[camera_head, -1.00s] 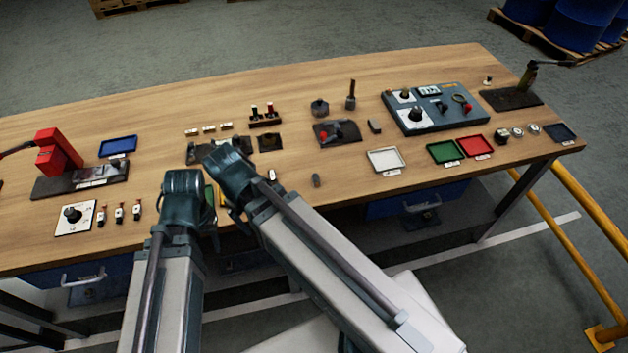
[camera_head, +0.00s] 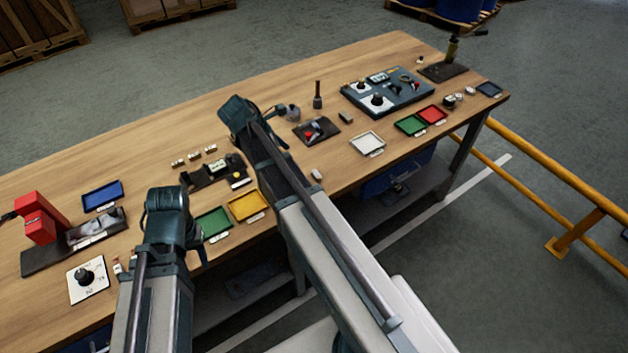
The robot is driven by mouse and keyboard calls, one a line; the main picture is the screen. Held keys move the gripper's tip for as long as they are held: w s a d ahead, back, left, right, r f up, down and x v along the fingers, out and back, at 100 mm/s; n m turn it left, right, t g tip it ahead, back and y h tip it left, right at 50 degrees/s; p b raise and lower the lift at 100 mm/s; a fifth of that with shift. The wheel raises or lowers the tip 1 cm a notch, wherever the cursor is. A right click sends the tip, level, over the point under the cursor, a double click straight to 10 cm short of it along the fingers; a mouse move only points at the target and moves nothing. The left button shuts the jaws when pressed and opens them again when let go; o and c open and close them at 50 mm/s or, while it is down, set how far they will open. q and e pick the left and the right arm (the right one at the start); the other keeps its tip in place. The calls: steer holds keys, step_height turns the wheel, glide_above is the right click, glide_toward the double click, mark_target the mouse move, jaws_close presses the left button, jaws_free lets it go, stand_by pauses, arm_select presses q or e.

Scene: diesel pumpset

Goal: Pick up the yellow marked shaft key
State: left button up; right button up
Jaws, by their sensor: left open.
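Several small pale pieces lie in a row at the left middle of the bench, among them a piece that may be a shaft key (camera_head: 195,156). They are too small to tell which one bears a yellow mark. My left gripper (camera_head: 198,236) is open, over the bench's front edge beside the green tray and nearer to me than the row. My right gripper (camera_head: 277,122) is over the bench, right of and beyond the row. Its jaws are largely hidden by its own wrist.
A dark fixture (camera_head: 215,175) stands just in front of the row. A green tray (camera_head: 212,222) and yellow tray (camera_head: 248,205) lie near the front edge. A red press (camera_head: 40,218) and blue tray (camera_head: 102,195) are at left. The back of the bench is clear.

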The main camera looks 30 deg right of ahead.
steer(key=b, duration=0.7)
glide_toward(316, 174)
steer(key=shift+w+d+f, duration=0.15)
steer(key=shift+d+f, duration=0.05)
steer(key=shift+f, duration=0.3)
steer(key=shift+w+d+f, duration=0.15)
steer(key=shift+d+f, duration=0.05)
steer(key=shift+f, duration=0.35)
steer(key=shift+d+f, duration=0.35)
steer(key=shift+d, duration=0.1)
steer(key=b+x, duration=0.4)
steer(key=shift+s+d+f, duration=0.1)
steer(key=shift+s+f, duration=0.2)
steer(key=shift+s, duration=0.1)
steer(key=shift+d+f+b, duration=0.2)
steer(key=shift+d+b, duration=0.05)
steer(key=shift+b, duration=0.05)
steer(key=shift+r, duration=0.1)
jaws_close()
